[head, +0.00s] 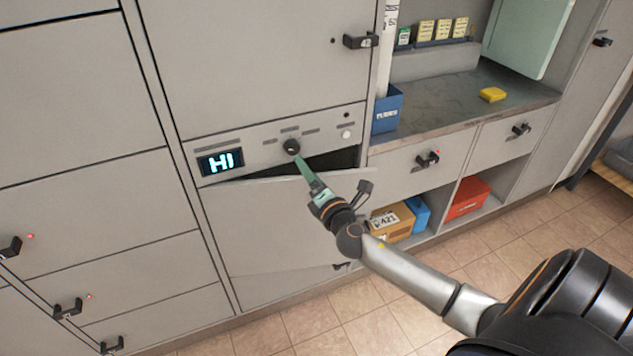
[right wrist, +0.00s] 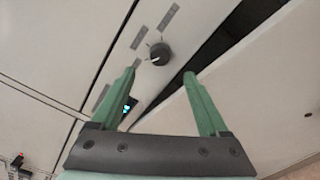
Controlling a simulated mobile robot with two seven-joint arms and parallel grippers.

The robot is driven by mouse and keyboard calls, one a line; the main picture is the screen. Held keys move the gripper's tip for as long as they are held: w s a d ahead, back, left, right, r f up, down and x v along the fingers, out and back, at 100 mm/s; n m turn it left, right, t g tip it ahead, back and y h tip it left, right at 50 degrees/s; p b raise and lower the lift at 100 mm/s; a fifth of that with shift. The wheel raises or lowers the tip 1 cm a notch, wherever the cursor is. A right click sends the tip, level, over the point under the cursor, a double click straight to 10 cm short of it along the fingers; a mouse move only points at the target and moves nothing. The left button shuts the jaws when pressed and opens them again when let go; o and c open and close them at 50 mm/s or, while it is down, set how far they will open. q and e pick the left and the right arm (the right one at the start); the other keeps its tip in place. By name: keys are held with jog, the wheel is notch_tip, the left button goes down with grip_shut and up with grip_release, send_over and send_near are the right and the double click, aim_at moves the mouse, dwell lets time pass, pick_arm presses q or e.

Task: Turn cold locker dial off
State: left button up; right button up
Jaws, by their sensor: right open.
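The cold locker dial (head: 291,147) is a black round knob on the grey control panel. Labels surround it, and a lit display (head: 220,162) to its left reads "HI". In the right wrist view the dial (right wrist: 160,53) has a white pointer mark and lies just beyond the fingertips. My right gripper (head: 303,162) has green fingers and points at the dial from below right. In the right wrist view the gripper (right wrist: 160,75) is open with nothing between its fingers. I cannot tell in the head view whether a finger touches the dial. My left gripper is not in view.
The locker door (head: 280,225) below the panel is tilted ajar, with a dark gap at its top. A white button (head: 346,134) is on the panel's right. A counter (head: 450,110) with a blue box (head: 387,112) and yellow block (head: 492,94) stands at right. Tiled floor (head: 310,325) is clear.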

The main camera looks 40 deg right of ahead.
jog(key=shift+v, duration=2.05)
jog(key=s+a+f+m+g+y+p, duration=0.3)
jog(key=s+a+f+m+g+p, duration=0.1)
jog(key=s+a+f+m, duration=0.3)
jog(key=s+a+f+m+g+y+p, duration=0.3)
jog(key=s+a+f+m, duration=0.4)
jog(key=s+a+m, duration=0.5)
jog(key=s+g+p, duration=0.1)
jog(key=s, duration=0.2)
jog(key=shift+s+a+f, duration=0.2)
jog(key=shift+s+f, duration=0.05)
jog(key=shift+o, duration=0.4)
